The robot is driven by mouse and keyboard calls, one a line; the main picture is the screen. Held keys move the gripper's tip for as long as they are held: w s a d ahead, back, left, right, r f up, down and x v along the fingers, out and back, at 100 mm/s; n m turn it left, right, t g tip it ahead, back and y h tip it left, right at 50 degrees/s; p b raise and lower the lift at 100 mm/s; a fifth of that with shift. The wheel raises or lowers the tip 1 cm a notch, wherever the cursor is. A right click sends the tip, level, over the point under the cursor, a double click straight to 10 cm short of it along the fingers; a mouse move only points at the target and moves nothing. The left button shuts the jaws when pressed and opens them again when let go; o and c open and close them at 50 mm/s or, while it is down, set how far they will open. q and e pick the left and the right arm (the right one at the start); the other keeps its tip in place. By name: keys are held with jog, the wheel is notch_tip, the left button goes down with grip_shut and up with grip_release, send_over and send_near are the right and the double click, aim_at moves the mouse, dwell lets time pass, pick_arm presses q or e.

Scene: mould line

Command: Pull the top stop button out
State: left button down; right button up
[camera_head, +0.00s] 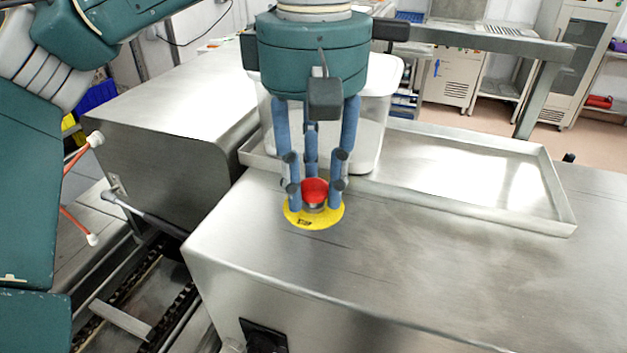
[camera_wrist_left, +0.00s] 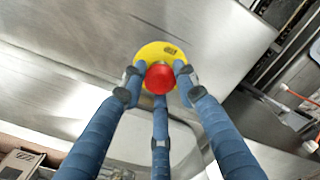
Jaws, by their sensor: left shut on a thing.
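The top stop button (camera_head: 315,190) is a red mushroom head on a yellow round plate (camera_head: 298,218), on top of the steel housing. In the left wrist view the red button (camera_wrist_left: 159,78) sits in front of the yellow plate (camera_wrist_left: 150,52). My left gripper (camera_head: 314,184) points down from above, its blue fingers around the red head. The left gripper (camera_wrist_left: 158,82) is shut on the button, with fingers at both sides and one behind. A short grey collar shows under the red head. My right gripper is in neither view.
A shallow steel tray (camera_head: 560,198) lies behind the button on the housing (camera_head: 420,270). A white translucent container (camera_head: 375,125) stands just behind my gripper. A conveyor channel (camera_head: 150,300) runs at lower left. The housing top right of the button is clear.

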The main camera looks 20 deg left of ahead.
aim_at(313, 184)
pick_arm(q)
jog(key=shift+r, duration=0.25)
jog(key=c, duration=1.4)
grip_release()
jog(key=shift+o, duration=0.5)
notch_tip(313, 184, up, 12)
jog(key=shift+s, duration=0.1)
